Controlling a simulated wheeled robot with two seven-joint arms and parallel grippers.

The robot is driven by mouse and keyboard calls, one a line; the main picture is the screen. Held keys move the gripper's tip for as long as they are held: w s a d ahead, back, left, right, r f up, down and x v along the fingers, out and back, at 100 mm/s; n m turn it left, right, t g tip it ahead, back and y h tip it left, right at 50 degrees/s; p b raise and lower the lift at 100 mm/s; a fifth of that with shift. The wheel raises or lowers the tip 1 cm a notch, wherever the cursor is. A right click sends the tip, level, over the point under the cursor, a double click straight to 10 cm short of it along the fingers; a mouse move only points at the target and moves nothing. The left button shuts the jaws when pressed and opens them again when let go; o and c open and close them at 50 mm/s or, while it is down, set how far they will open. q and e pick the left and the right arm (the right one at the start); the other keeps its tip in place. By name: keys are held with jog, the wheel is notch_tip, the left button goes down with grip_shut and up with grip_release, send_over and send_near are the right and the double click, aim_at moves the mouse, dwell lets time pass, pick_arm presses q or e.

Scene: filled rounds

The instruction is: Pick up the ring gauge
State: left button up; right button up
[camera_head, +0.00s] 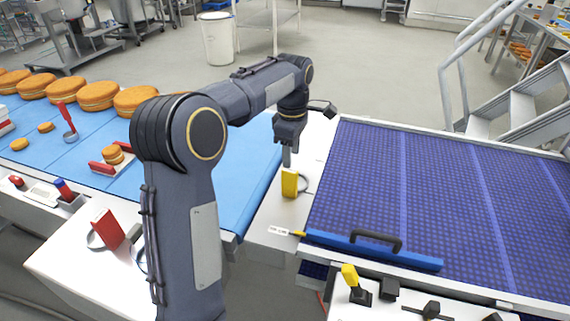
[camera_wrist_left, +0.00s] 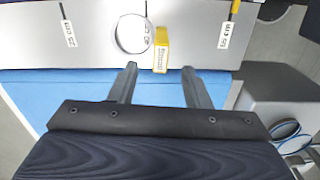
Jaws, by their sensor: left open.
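A ring gauge with a yellow block handle (camera_head: 290,183) and a thin dark ring stands on the pale strip between the blue belt and the dark blue mesh belt. In the left wrist view its yellow handle (camera_wrist_left: 161,50) shows just past the fingertips, with the ring to its left. My left gripper (camera_head: 287,158) is over the handle in the head view, seen nearly edge-on. In the left wrist view my left gripper (camera_wrist_left: 160,72) is open and its fingers flank the handle's line, with nothing held between them. My right gripper is out of view.
A red-handled ring gauge (camera_head: 107,229) stands on the white table at lower left. A blue scraper bar (camera_head: 370,249) with a black handle lies on the mesh belt's near edge. Round filled cakes (camera_head: 98,95) lie on the blue belt. A control box with a yellow lever (camera_head: 350,275) is at front.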

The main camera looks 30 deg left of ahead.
aim_at(290, 170)
pick_arm(q)
jog(key=shift+w+f, duration=0.2)
jog(key=shift+f, duration=0.15)
jog(key=f, duration=0.7)
jog(key=shift+s+a, duration=0.1)
jog(key=shift+s, duration=0.2)
jog(key=shift+r, duration=0.1)
jog(key=shift+c, duration=0.2)
grip_shut()
